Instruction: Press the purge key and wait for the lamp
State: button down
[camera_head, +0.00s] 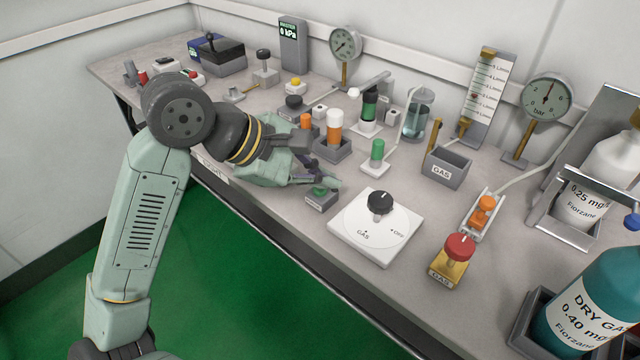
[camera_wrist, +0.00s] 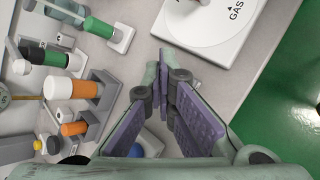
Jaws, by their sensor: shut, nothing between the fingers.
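A small grey box with a green button on top (camera_head: 320,191) stands near the table's front edge; its label is too small to read, so I cannot tell whether it is the purge key. My gripper (camera_head: 334,182) is shut and empty, with its fingertips right beside and above this box; I cannot tell whether they touch the button. In the wrist view, the purple-padded fingers of my gripper (camera_wrist: 160,60) come together at the tips and hide what lies under them. A green-capped cylinder on a white base (camera_head: 377,152) stands behind; I cannot tell whether it is the lamp.
A white plate with a black GAS knob (camera_head: 378,226) lies right of my gripper. A red-topped yellow button box (camera_head: 452,262) stands farther right. Orange and white cylinders in a grey holder (camera_head: 335,132) stand close behind my gripper. A teal bottle (camera_head: 590,300) fills the right corner.

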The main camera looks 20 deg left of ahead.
aim_at(322, 192)
jog(key=shift+r, duration=0.85)
jog(key=shift+r+p, duration=1)
jog(key=shift+r, duration=1.55)
